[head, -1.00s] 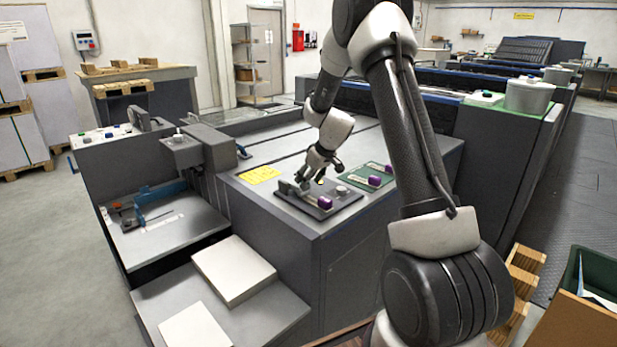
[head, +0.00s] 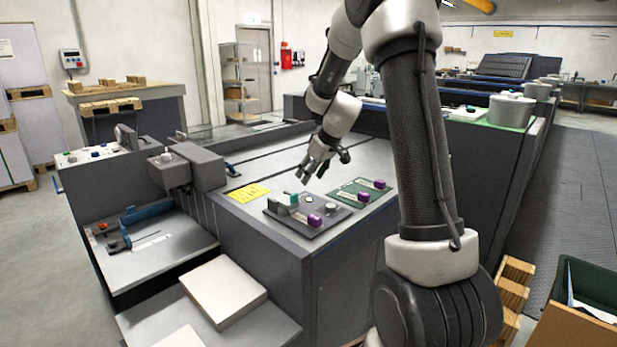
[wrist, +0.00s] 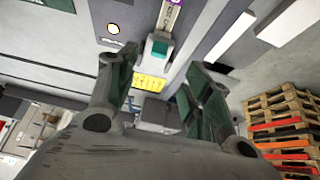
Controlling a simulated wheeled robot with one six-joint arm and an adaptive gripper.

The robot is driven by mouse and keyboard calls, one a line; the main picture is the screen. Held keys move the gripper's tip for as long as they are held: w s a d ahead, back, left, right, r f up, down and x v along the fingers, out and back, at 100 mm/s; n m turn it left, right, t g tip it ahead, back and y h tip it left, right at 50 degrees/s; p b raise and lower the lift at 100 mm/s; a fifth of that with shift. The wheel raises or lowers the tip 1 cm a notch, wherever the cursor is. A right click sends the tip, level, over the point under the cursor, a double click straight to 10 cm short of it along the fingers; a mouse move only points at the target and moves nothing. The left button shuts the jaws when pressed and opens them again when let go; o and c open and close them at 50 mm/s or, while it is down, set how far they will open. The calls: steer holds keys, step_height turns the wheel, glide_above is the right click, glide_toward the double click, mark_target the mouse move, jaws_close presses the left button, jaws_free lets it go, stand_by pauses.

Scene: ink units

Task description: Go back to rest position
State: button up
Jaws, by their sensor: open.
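My gripper (head: 320,173) is open and empty. It hangs in the air above the machine top (head: 275,165), a little above and behind the grey ink unit panel (head: 318,223). That panel bears a teal-green block (head: 294,199), a purple block (head: 314,220) and a round knob (head: 307,198). In the wrist view my open fingers (wrist: 155,90) frame a yellow label (wrist: 149,83), and the teal block (wrist: 160,48) shows beyond them, apart from both fingers.
A green panel (head: 352,193) with purple blocks lies to the right of the grey panel. A yellow label (head: 248,193) lies to its left. White paper stacks (head: 222,288) stand at the front left. Pallets (wrist: 285,118) show at right in the wrist view.

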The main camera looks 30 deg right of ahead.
stand_by(0.4)
steer(key=s+a+f+m+g, duration=0.1)
steer(key=s+f+m+g, duration=0.2)
steer(key=s, duration=0.6)
steer(key=s+a+r, duration=0.1)
steer(key=s+r, duration=0.4)
steer(key=s, duration=0.4)
steer(key=s+a+r+t+h, duration=0.1)
steer(key=s+r, duration=0.4)
steer(key=s, duration=0.4)
steer(key=s+a+r+m+t+h, duration=0.1)
steer(key=s+r, duration=0.3)
steer(key=s, duration=0.6)
steer(key=shift+a+r, duration=0.2)
steer(key=shift+r, duration=0.2)
steer(key=shift+s, duration=0.1)
